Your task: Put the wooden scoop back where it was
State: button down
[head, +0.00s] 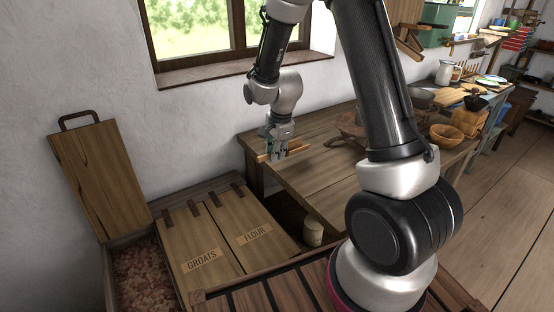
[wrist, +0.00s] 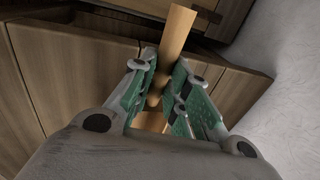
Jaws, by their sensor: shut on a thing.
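My gripper (head: 279,150) is shut on the wooden scoop (head: 297,148), a light wooden thing held above the left end of the wooden table, near the wall. In the wrist view the scoop (wrist: 178,34) shows as a pale handle between the green-padded fingers of my gripper (wrist: 163,95). The scoop's far part is partly hidden by the fingers. A wooden bin has one lid (head: 95,170) standing open against the wall, with reddish-brown contents (head: 140,272) inside. Two shut lids beside it are marked GROATS (head: 203,262) and FLOUR (head: 255,235).
The wooden table (head: 315,185) stands right of the bin, with a wooden bowl (head: 446,135) and other ware farther right. A small pale container (head: 313,233) stands low between bin and table. A window (head: 205,30) with a deep sill is above.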

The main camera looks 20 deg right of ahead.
aim_at(276, 168)
jog(key=shift+s+x, duration=0.15)
jog(key=shift+x, duration=0.6)
jog(key=shift+s+x, duration=0.15)
jog(key=shift+x, duration=0.6)
jog(key=shift+f, duration=0.15)
jog(key=c, duration=1.4)
grip_release()
jog(key=s+d+r+n, duration=0.15)
jog(key=s+r, duration=0.25)
jog(key=r, duration=0.6)
jog(key=s+d+r+n, duration=0.1)
jog(key=s+r+n, duration=0.25)
jog(key=r, duration=0.65)
jog(key=s+d+r+n, duration=0.1)
jog(key=s+r+n, duration=0.1)
jog(key=s, duration=0.5)
jog(key=s+d+r+n+t, duration=0.1)
jog(key=s+d+r+n, duration=0.1)
jog(key=s+n, duration=0.3)
jog(key=s+d+r+n, duration=0.1)
jog(key=s+r+n, duration=0.3)
jog(key=s, duration=0.5)
jog(key=shift+s+d+r+t, duration=0.1)
jog(key=shift+d+r+t, duration=0.05)
jog(key=shift+d+t, duration=0.25)
